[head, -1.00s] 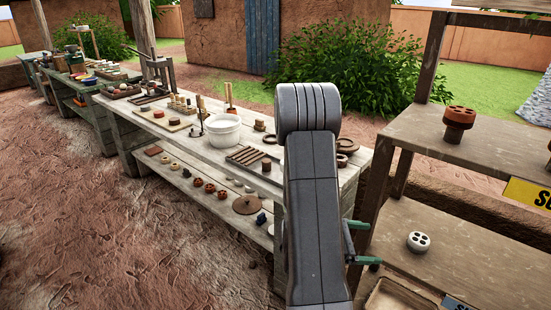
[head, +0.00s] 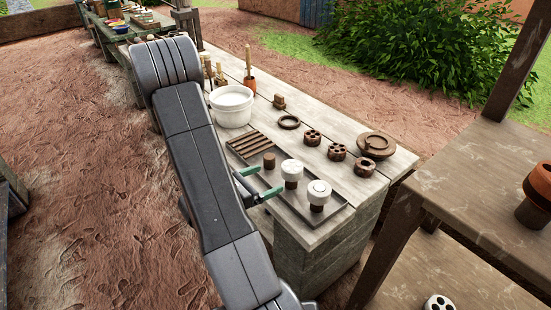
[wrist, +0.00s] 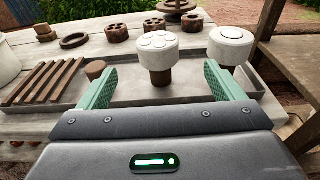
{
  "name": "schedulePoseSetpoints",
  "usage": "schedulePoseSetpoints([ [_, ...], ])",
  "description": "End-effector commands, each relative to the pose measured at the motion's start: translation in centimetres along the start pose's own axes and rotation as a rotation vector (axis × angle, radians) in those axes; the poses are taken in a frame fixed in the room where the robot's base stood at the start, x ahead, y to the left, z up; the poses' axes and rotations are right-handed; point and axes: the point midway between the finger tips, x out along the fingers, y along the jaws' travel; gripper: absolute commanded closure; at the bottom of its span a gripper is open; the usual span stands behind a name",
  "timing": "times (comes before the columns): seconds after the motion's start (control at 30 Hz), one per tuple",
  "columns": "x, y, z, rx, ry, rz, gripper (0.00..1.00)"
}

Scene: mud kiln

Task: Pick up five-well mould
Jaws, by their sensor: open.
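A white round mould (wrist: 157,45) with several round wells in its top stands upright on a brown stem in the wrist view; I take it for the five-well mould. The same mould shows in the head view (head: 291,168), in the tray on the bench. My gripper (wrist: 160,69) is open and empty, its green fingers spread on the near side of the mould, one to each side in the picture. I cannot tell if the tips reach the stem. In the head view my gripper (head: 262,184) is just left of the mould.
A similar white piece (head: 319,189) stands close on the right, on a stem. A brown peg (head: 269,160) and wooden slats (head: 248,145) lie left in the tray (head: 335,218). Brown holed discs (head: 336,152) sit behind. A white bucket (head: 231,107) stands farther left. A shelf (head: 480,180) is at right.

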Motion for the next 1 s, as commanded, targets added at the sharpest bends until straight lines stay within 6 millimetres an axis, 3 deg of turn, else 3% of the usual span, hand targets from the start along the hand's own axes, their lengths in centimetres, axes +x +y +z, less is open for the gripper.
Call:
schedulePoseSetpoints([
  [0.6, 7.5, -0.1, 0.1, 0.000, 0.001, -0.005, 0.12],
  [0.87, 8.8, 0.1, 0.0, 0.001, 0.000, -0.002, 0.12],
  [1.0, 10.5, 0.3, 0.1, 0.001, 0.000, -0.006, 0.12],
])
